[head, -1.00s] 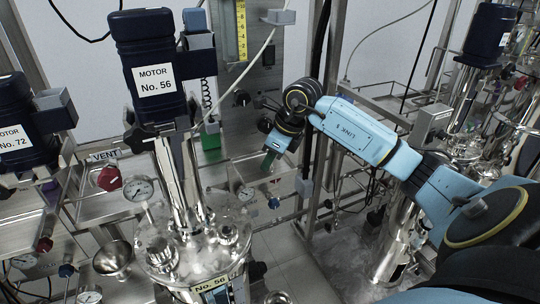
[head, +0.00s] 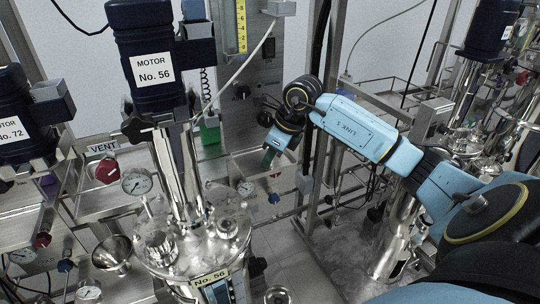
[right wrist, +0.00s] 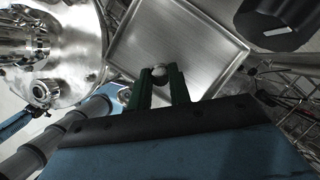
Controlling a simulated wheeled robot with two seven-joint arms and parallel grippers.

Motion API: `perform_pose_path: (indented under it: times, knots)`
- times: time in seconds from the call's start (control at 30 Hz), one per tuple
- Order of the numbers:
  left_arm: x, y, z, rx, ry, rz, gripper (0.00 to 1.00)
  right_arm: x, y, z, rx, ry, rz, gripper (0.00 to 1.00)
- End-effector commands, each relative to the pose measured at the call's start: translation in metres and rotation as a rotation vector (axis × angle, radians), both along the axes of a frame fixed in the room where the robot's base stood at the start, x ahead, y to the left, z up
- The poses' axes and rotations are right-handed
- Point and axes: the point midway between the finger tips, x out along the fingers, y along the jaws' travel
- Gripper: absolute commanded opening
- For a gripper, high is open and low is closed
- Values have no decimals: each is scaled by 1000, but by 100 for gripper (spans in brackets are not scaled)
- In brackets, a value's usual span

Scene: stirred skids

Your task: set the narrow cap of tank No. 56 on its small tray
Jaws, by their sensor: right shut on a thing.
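Tank No. 56 (head: 222,245) stands at the lower middle of the head view, with its number plate in front and its motor (head: 152,68) above. My right gripper (head: 268,158) is right of the motor column, beyond the tank lid, pointing down. In the right wrist view its green fingers (right wrist: 159,72) are shut on a small rounded metal piece, the narrow cap (right wrist: 160,69), which they partly hide. The small tray (right wrist: 207,30), a square metal one with a raised rim, lies behind the fingertips. I cannot tell the gap between cap and tray. My left gripper is not seen.
The tank lid (right wrist: 75,65) with its fittings is close on the left in the right wrist view. A dark rounded body (right wrist: 275,22) is at the tray's upper right. Steel frame posts (head: 322,160) stand close to my right forearm. A funnel (head: 112,254) hangs left of the tank.

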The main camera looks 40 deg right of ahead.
Motion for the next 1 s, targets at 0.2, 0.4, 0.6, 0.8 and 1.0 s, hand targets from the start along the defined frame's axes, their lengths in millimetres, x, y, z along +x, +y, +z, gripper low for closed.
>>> perform_pose_path:
  times: [0.2, 0.4, 0.6, 0.8, 1.0]
  knots:
    - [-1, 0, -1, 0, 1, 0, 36, 0, 0, -1, 0, 0, 0, 35]
    - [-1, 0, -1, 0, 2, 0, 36, 0, 1, -2, 1, 1, 2, 45]
    - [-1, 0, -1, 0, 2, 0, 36, -1, 1, -2, 2, 2, 2, 45]
    - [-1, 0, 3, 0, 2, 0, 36, -3, 0, 5, 2, 3, 3, 45]
    - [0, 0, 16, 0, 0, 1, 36, -11, -5, 28, 0, 3, 4, 45]
